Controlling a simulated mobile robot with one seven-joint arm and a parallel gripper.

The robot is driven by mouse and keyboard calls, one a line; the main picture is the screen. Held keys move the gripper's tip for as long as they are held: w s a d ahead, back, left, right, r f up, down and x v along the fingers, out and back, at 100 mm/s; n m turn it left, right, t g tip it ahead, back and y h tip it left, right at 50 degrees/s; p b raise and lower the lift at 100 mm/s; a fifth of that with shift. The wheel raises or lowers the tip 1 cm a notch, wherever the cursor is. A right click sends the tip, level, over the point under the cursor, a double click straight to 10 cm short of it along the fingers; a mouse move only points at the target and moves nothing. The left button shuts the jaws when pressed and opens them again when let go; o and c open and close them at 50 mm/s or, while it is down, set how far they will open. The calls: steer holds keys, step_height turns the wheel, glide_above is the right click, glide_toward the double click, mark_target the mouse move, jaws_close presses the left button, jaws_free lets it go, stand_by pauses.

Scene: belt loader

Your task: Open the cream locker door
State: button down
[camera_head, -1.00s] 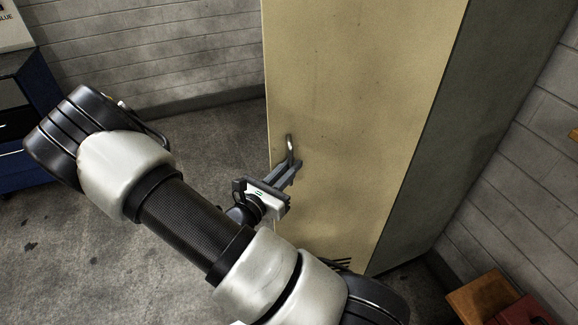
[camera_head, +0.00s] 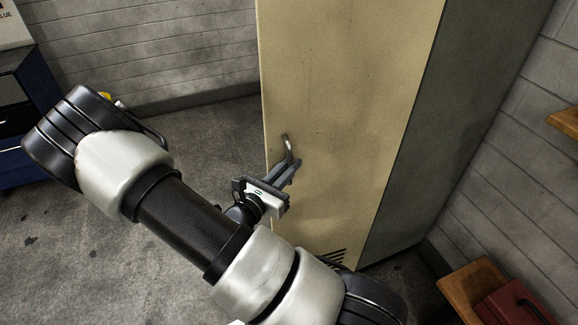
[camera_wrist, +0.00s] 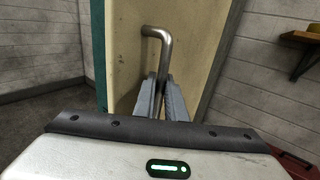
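The cream locker door (camera_head: 340,110) is the tall front face of a grey-sided locker in the head view. It fills the middle of the wrist view (camera_wrist: 190,40). Its bent metal handle (camera_head: 287,146) is near the door's left edge; in the wrist view the handle (camera_wrist: 166,50) runs down between my fingers. My gripper (camera_head: 290,166) is at the handle's lower part, with its fingers close together on either side of the bar; it also shows in the wrist view (camera_wrist: 162,82). The handle's lower end is hidden by the fingers. I see no clear gap at the door's edge.
A blue cabinet (camera_head: 40,150) stands at the far left. A wooden surface (camera_head: 465,285) with a red case (camera_head: 515,305) is at the lower right, and a wooden shelf (camera_head: 566,121) is on the right wall.

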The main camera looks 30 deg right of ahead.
steer(key=c, duration=1.8)
jaws_free()
steer(key=shift+d, duration=0.15)
steer(key=shift+s+a, duration=0.1)
steer(key=shift+a, duration=0.25)
steer(key=b+v, duration=0.1)
steer(key=v, duration=1.6)
steer(key=shift+b, duration=0.4)
steer(key=shift+d, duration=0.1)
